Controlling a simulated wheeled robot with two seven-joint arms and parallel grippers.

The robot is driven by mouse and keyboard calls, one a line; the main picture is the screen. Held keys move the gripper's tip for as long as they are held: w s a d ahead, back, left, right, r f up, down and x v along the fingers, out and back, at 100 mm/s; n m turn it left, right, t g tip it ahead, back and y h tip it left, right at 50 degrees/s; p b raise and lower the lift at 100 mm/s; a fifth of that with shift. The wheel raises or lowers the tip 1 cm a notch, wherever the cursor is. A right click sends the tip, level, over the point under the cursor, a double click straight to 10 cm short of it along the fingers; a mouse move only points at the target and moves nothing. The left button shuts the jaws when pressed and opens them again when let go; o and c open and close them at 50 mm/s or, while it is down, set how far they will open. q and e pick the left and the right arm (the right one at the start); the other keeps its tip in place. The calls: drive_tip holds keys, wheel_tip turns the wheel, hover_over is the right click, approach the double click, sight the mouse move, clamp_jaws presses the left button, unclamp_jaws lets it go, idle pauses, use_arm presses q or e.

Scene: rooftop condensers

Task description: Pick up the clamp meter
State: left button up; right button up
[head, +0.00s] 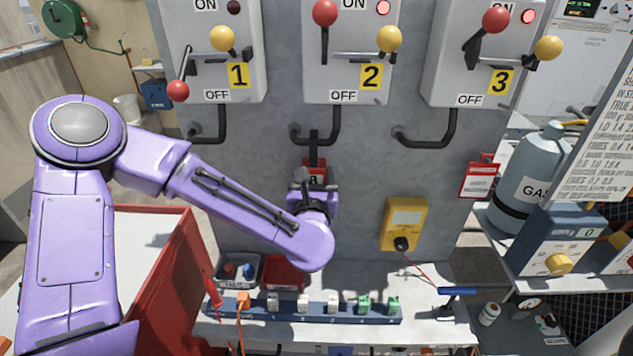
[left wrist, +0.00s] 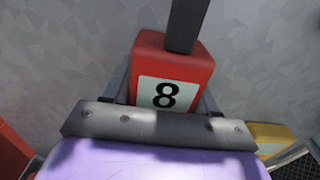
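A yellow meter (head: 405,222) with a pale display and a black knob is upright against the grey panel, right of my left arm; a red lead runs from its lower end. I see no jaw on it, so I cannot tell for certain that it is the clamp meter. A yellow corner of it seems to show in the left wrist view (left wrist: 268,134). My left gripper (head: 312,186) is left of the meter, at a red block (left wrist: 168,68) marked 8 under a dark bar. Its grey fingers flank the block; whether they grip it is unclear. My right gripper is out of view.
Three switch boxes with levers line the panel top. Below, a shelf (head: 430,330) holds a grey bin (head: 238,272), a red bin (head: 284,274), a blue rail (head: 300,308) and a blue-handled tool (head: 457,291). A gas cylinder (head: 530,180) stands right.

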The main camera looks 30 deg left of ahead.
use_arm(q)
drive_tip(key=shift+c, duration=0.7)
drive_tip(key=shift+r, duration=0.15)
